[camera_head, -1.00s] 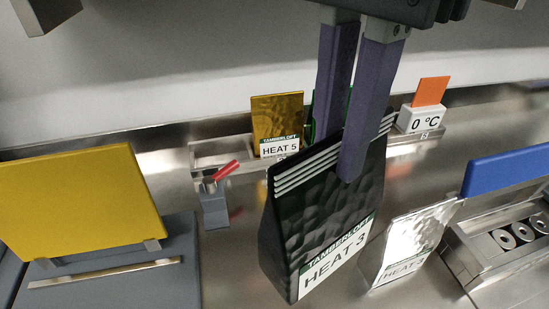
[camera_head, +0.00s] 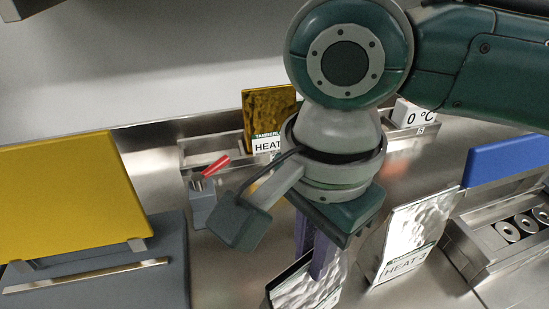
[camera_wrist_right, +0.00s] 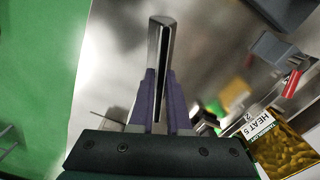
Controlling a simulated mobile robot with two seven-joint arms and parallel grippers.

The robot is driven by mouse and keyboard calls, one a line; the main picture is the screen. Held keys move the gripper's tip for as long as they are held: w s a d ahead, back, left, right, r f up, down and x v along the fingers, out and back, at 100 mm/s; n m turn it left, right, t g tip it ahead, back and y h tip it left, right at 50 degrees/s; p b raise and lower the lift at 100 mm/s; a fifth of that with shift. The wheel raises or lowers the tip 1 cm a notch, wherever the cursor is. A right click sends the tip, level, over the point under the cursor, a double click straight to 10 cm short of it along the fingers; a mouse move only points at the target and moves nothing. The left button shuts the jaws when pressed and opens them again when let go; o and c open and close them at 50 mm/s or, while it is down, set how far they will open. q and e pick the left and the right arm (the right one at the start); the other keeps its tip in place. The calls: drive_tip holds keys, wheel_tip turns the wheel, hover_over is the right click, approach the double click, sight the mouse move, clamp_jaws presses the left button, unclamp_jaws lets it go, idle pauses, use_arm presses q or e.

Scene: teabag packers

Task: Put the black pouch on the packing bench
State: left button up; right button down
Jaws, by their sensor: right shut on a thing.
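My right gripper (camera_head: 322,262) is pointed downward at the bottom centre of the head view, its purple fingers shut on the black pouch (camera_head: 303,288). In the right wrist view the pouch (camera_wrist_right: 161,60) shows edge-on, a thin dark and silver strip between the fingers (camera_wrist_right: 158,100). I cannot tell whether it touches the steel bench top (camera_head: 425,285). My left gripper is not in view.
A silver HEAT pouch (camera_head: 405,235) stands close on the right. A gold HEAT pouch (camera_head: 268,108), a red-handled device (camera_head: 205,190) and a yellow panel (camera_head: 65,200) are behind and left.

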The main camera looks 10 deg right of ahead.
drive_tip(key=c, duration=0.9)
unclamp_jaws()
wheel_tip(320, 180, up, 12)
drive_tip(key=p, duration=0.1)
drive_tip(key=s+a+f+n+t+y, duration=0.2)
drive_tip(key=s+a+f+n+y, duration=0.3)
drive_tip(key=n, duration=0.4)
drive_tip(key=s+d+f+n+h, duration=0.1)
drive_tip(key=s+d+n, duration=0.1)
drive_tip(key=d, duration=0.2)
drive_tip(key=s+d+f+n+t+h, duration=0.1)
drive_tip(key=s+d+f+n+h, duration=0.1)
drive_tip(key=d, duration=0.3)
drive_tip(key=s+d+f+n+h, duration=0.1)
drive_tip(key=s+d+f+n, duration=0.1)
drive_tip(key=d, duration=0.3)
drive_tip(key=shift+s+d+f+t+h, duration=0.1)
drive_tip(key=shift+s+d+t+h, duration=0.05)
drive_tip(key=shift+s+t+h, duration=0.2)
